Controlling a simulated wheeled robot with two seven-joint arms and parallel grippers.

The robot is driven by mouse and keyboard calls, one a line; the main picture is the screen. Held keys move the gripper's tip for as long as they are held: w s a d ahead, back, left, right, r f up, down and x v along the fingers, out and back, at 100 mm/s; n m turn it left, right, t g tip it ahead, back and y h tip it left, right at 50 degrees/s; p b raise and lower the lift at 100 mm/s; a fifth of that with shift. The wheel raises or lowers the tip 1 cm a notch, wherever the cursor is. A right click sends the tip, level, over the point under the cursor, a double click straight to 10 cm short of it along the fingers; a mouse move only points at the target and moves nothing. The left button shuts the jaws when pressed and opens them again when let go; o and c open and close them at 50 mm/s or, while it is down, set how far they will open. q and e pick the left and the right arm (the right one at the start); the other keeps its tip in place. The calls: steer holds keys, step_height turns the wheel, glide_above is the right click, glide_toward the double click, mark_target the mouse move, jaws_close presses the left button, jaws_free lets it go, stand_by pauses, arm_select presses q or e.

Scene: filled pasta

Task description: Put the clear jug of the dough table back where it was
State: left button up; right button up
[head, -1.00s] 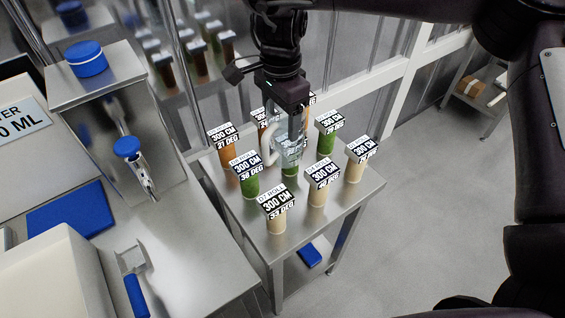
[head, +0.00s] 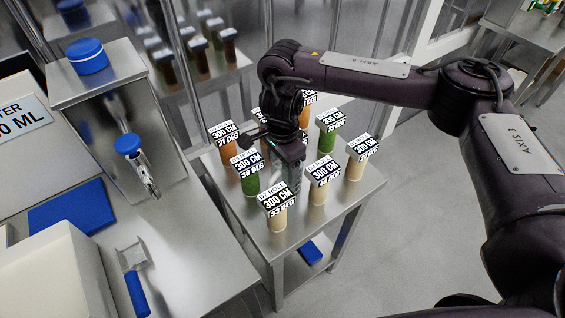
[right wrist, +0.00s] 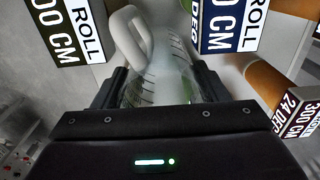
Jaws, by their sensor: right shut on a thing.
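The clear jug (head: 289,180) is among the rolls on the small steel table (head: 305,225), mostly hidden behind my right gripper (head: 287,160) in the head view. In the right wrist view, my right gripper (right wrist: 160,92) is shut on the jug, its fingers on either side of the clear graduated body (right wrist: 165,72). The jug's white handle (right wrist: 126,35) shows at the upper left there. I cannot tell whether the jug's base touches the tabletop. My left gripper is not in view.
Labelled dough rolls stand close around the jug: green (head: 248,182) and orange (head: 228,150) to the left, cream (head: 276,215) in front, cream (head: 318,190) and green (head: 327,138) to the right. A steel counter with a blue-capped dispenser (head: 127,146) is at left.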

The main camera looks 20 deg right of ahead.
steer(key=shift+s+f, duration=0.1)
steer(key=o, duration=1.3)
